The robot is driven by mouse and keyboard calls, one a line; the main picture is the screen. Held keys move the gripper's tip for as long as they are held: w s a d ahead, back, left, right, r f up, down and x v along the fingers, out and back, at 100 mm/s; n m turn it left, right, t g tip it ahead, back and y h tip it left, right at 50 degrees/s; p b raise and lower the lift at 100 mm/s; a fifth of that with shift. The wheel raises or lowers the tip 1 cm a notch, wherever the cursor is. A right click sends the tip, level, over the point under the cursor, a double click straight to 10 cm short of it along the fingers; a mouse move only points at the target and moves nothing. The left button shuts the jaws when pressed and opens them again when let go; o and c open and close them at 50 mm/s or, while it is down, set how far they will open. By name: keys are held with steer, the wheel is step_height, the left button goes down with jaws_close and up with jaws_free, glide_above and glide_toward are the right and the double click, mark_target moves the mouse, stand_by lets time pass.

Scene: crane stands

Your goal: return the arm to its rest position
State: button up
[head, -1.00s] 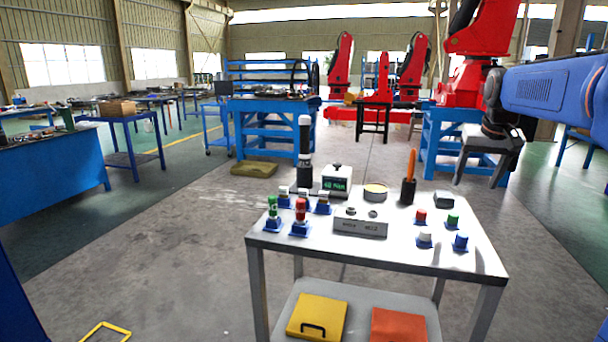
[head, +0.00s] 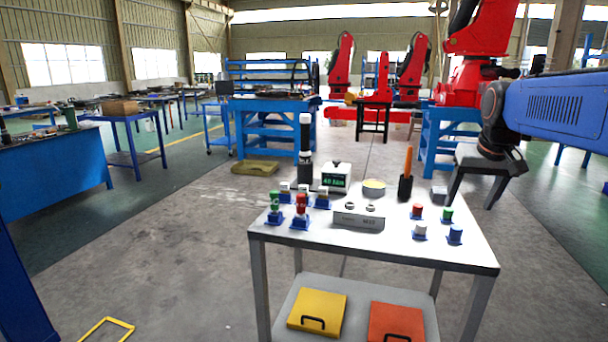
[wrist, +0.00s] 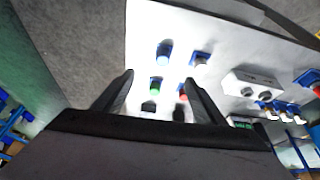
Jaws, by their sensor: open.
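My gripper (head: 472,203) is at the right of the head view, at the end of my blue arm, with its fingers pointing down. It appears beyond the right side of the white table (head: 350,252). In the wrist view my gripper (wrist: 160,78) has two dark fingers spread apart with nothing held between them. Past the fingertips, a green-topped piece (wrist: 155,86) and a blue-topped piece (wrist: 164,52) stand on the tabletop below. Part of my arm is cut off by the right edge of the head view.
The table holds red and green pieces on blue stands at the left (head: 300,212), a black cylinder (head: 305,150), a display box (head: 336,178) and an orange-handled holder (head: 406,175). Yellow (head: 318,308) and orange (head: 397,320) cases lie on its shelf.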

steer(key=s+a+f, duration=0.3)
steer(key=s+f, duration=0.3)
steer(key=s, duration=0.2)
steer(key=s+a+f+n, duration=0.1)
steer(key=s+a+f, duration=0.3)
steer(key=s, duration=0.5)
steer(key=s+a+f+n+y, duration=0.1)
steer(key=s+a+f, duration=0.3)
steer(key=s+f, duration=0.4)
steer(key=shift+s, duration=0.75)
